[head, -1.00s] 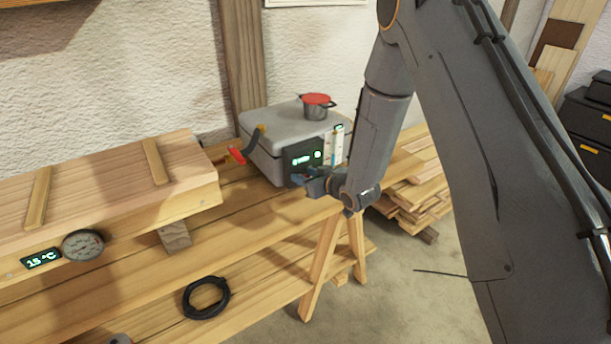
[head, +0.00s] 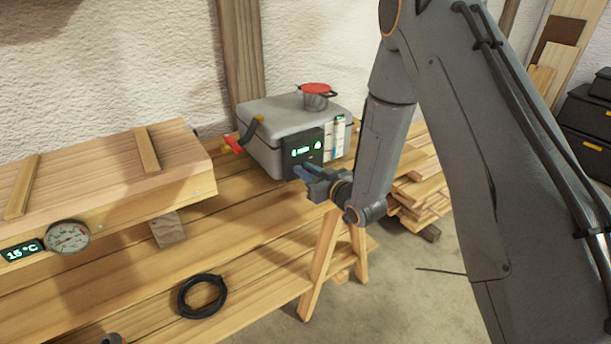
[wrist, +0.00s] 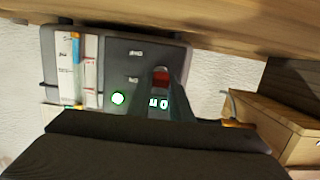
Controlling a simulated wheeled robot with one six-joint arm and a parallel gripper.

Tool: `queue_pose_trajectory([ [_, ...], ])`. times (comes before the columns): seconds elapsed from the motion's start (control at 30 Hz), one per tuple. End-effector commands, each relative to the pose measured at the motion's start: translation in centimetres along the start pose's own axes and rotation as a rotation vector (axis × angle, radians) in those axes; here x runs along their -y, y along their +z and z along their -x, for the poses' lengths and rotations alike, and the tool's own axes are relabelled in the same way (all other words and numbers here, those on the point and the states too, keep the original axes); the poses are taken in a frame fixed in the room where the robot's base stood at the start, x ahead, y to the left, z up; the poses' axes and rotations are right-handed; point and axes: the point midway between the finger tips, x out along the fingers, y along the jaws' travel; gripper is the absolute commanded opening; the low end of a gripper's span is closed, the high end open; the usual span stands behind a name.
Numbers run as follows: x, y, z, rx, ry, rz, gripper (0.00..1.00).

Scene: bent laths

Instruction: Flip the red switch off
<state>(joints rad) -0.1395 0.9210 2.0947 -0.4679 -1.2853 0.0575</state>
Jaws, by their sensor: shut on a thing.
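The grey box (head: 262,148) stands on the plank bench, with a dark control panel (head: 306,143) on its front. The wrist view shows this panel (wrist: 122,66) close up, with a lit green readout and a round white-green light. The red switch (wrist: 161,76) shows there as a small red patch at the fingertips. My gripper (head: 299,171) is at the lower part of the panel, and the wrist view shows its fingers (wrist: 166,82) shut around the red switch. The fingers partly cover the switch, so its position cannot be told. In the head view the gripper hides it.
A pot with a red lid (head: 316,96) stands on the box. A long wooden case (head: 105,175), a dial gauge (head: 68,237) and a black cable coil (head: 203,296) are to the left.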

Motion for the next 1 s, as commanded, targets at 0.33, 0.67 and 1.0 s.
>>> queue_pose_trajectory([
  [0.33, -0.1, 1.9, -0.2, -0.254, 0.001, 0.0, 0.0],
  [0.67, -0.1, 2.5, -0.2, -0.419, 0.0, 0.0, 0.0],
  [1.0, -0.1, 3.1, -0.5, -0.55, 0.0, 0.001, 0.0],
])
